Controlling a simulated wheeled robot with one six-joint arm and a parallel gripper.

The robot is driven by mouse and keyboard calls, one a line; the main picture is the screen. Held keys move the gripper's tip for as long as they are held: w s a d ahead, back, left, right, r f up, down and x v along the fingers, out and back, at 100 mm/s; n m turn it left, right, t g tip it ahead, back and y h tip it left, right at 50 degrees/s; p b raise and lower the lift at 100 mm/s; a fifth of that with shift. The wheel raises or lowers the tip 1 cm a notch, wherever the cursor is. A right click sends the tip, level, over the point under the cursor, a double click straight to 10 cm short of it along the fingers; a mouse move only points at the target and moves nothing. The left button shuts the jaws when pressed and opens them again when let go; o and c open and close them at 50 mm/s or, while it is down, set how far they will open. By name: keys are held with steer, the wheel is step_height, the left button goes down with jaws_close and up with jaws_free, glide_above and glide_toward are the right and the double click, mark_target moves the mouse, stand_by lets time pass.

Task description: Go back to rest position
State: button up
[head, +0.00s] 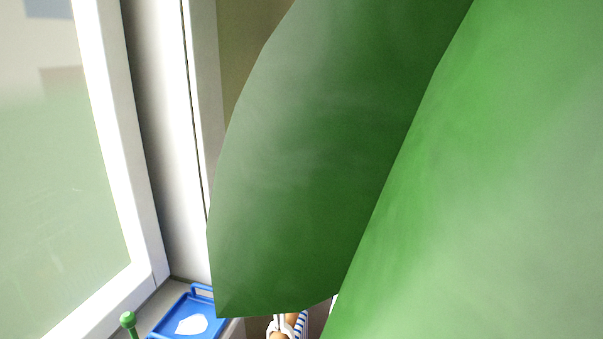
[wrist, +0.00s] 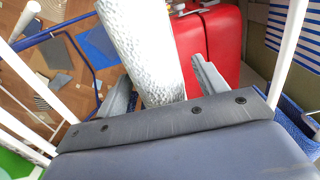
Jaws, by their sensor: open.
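My gripper (wrist: 161,75) shows in the wrist view with its two grey fingers apart. A pale, silvery, dimpled cylinder (wrist: 142,45) lies between and beyond the fingers. I cannot tell whether either finger touches it, and its lower end is hidden by the gripper body. In the head view, large green leaves cover most of the picture, and I cannot make out my gripper there.
A red case (wrist: 212,45) stands beyond the fingers, with blue-striped fabric (wrist: 292,50) at right. White poles flank the gripper. In the head view, a window frame (head: 140,200) is at left, and a blue tray (head: 165,325) with a white patch sits below.

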steer(key=shift+r+p, duration=0.4)
steer(key=shift+p, duration=0.35)
step_height(320, 180, up, 8)
steer(key=shift+r, duration=0.15)
step_height(320, 180, down, 11)
steer(key=b, duration=0.2)
step_height(320, 180, up, 19)
steer(key=d+p, duration=0.2)
steer(key=p, duration=1.1)
steer(key=shift+s, duration=0.25)
